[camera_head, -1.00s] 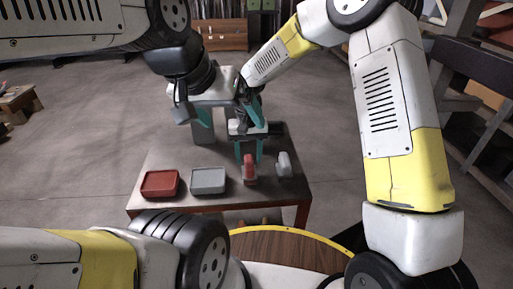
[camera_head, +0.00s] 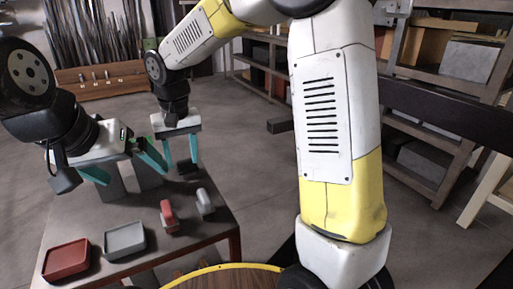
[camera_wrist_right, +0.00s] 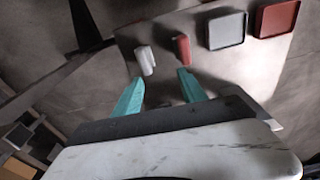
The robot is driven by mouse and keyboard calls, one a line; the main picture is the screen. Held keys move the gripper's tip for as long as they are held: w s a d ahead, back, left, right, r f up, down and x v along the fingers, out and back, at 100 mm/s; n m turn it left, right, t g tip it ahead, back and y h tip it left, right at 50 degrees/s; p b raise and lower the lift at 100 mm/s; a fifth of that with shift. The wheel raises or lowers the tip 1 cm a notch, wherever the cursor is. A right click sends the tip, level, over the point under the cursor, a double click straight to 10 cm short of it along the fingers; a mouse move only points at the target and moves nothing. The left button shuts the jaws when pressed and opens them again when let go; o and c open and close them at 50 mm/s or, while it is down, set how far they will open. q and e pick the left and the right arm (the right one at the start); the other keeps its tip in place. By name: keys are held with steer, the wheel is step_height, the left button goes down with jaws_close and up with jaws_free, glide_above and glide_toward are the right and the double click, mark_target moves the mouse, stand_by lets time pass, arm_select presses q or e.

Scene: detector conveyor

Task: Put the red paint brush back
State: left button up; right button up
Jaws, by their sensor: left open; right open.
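The red paint brush (camera_head: 168,216) sits on the table near its right side, left of a similar grey-white brush (camera_head: 205,202). A red tray (camera_head: 66,260) and a grey tray (camera_head: 125,240) lie to its left. My left gripper (camera_head: 137,175) is open and empty above the table, behind the trays. My right gripper (camera_head: 181,162) is open and empty, behind the brushes and apart from them. In the right wrist view, the red brush (camera_wrist_right: 182,48) and grey-white brush (camera_wrist_right: 145,60) lie beyond the open fingertips (camera_wrist_right: 160,77).
The dark table (camera_head: 195,240) has bare surface around the brushes. My two grippers are close together above it. Shelves with boxes (camera_head: 440,120) stand at the right, and a wooden bench (camera_head: 105,80) stands at the back. Grey floor surrounds the table.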

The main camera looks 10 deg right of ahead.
steer(key=s+d+r+t, duration=0.1)
steer(key=s+d+r, duration=0.25)
steer(key=d, duration=0.25)
steer(key=s+d+r+t, duration=0.1)
steer(key=s+d+r, duration=0.1)
steer(key=d+r, duration=0.3)
steer(key=s+d+m+t+y, duration=0.1)
steer(key=s+d+m+t, duration=0.1)
steer(key=s+d, duration=0.8)
steer(key=shift+s+t+y, duration=0.4)
steer(key=shift+s+t, duration=0.1)
steer(key=shift+s, duration=0.1)
